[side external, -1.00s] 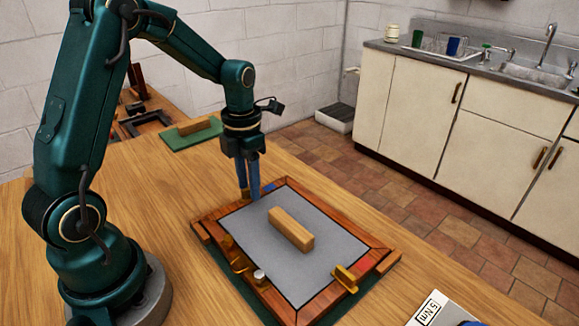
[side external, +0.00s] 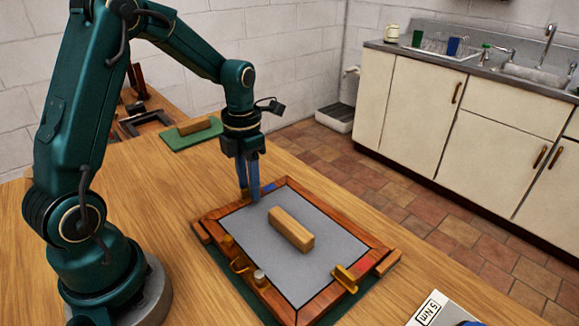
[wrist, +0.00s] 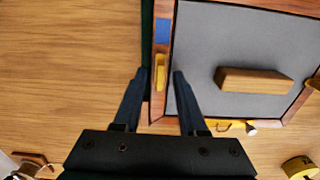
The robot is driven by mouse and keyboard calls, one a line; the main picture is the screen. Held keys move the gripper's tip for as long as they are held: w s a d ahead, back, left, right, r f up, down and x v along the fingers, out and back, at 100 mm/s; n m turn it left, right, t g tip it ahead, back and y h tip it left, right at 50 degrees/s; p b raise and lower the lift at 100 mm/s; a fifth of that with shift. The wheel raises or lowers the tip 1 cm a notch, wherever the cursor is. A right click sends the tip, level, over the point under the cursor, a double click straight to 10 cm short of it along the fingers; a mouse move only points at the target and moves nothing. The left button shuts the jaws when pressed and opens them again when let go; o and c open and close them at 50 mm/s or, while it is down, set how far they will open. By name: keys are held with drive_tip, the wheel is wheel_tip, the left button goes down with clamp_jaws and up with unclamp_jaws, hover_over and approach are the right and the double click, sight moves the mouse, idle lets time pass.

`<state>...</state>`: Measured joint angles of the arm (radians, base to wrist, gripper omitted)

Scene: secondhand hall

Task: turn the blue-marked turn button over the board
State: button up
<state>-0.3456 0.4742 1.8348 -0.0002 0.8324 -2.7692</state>
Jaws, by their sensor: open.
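A wooden frame (side external: 213,214) with a grey board (side external: 243,238) in it lies on the table. A blue mark (wrist: 162,32) is on one frame rail; it also shows in the side view (side external: 268,188). Near it, a brass turn button (wrist: 160,72) lies lengthwise along that rail, not over the board. My gripper (wrist: 160,72) is open, its fingertips on either side of this button; contact cannot be told.
A wooden block (side external: 290,229) lies on the board. Another brass turn button (side external: 345,279) is at the right rail, near a red mark (side external: 337,265). Brass parts (side external: 240,264) and a silver knob (side external: 260,276) are on the near rail.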

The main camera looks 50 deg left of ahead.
drive_tip(key=m, duration=1.4)
drive_tip(key=shift+m, duration=0.4)
drive_tip(key=shift+c, duration=0.7)
drive_tip(key=n, duration=0.3)
drive_tip(key=shift+n, duration=1.1)
